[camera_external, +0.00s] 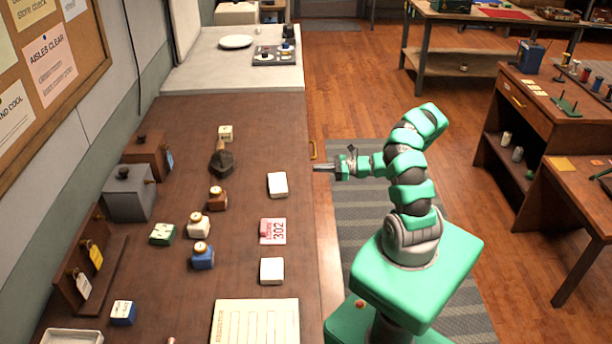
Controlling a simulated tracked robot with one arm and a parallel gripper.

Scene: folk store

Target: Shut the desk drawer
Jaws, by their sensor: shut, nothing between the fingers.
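The brown wooden desk (255,128) runs along the left wall. A gold drawer handle (313,150) shows at the desk's right edge. The drawer front itself is mostly hidden below the desk top, and I cannot tell how far it stands out. My gripper (318,168) is shut and empty. It points left at the desk's right edge, just nearer the camera than the handle. I cannot tell if it touches the drawer.
A striped mat (350,215) lies on the floor under my arm. Work tables (550,105) stand at right, with open floor between.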

